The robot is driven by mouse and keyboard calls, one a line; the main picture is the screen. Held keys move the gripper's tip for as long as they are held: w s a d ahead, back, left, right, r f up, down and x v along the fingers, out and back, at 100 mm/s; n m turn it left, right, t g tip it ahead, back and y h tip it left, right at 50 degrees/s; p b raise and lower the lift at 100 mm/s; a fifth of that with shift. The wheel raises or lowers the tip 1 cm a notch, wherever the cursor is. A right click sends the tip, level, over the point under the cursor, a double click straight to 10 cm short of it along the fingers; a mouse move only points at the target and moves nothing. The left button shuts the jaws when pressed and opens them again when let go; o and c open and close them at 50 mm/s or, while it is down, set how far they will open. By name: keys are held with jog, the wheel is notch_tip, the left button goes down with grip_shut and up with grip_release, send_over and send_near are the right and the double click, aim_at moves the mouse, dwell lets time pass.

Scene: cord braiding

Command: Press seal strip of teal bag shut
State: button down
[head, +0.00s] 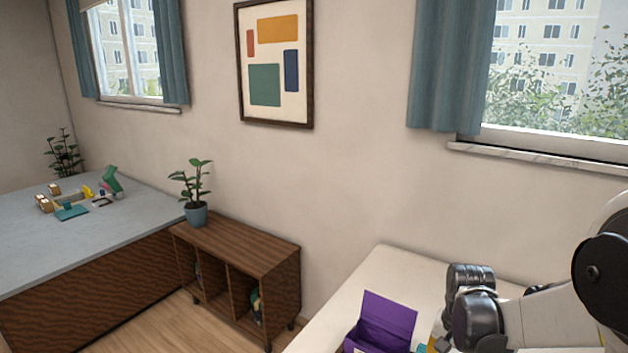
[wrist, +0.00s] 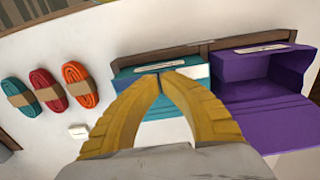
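The teal bag (wrist: 197,71) shows in the wrist view as a box-like shape with a pale strip (wrist: 160,66) along its top. My gripper (wrist: 160,76) has its yellow fingers brought together at the tips, directly in front of the teal bag. The fingers hide part of its front, and I cannot tell whether the tips touch it. Nothing shows between the tips. In the head view my arm covers most of this area.
A purple box-like bag (wrist: 247,66) stands right of the teal one; it also shows in the head view (head: 388,317). Teal (wrist: 14,90), red (wrist: 47,88) and orange (wrist: 78,84) cord hanks lie on the left. A low wooden shelf (head: 240,247) and another table (head: 75,245) stand farther left.

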jog(key=shift+w+a, duration=0.7)
jog(key=shift+a, duration=0.3)
jog(key=shift+w+a, duration=0.65)
jog(key=shift+a, duration=0.35)
jog(key=shift+f+b, duration=0.65)
jog(key=shift+b, duration=0.05)
notch_tip(320, 180, up, 8)
jog(key=p, duration=0.6)
jog(key=shift+r, duration=0.1)
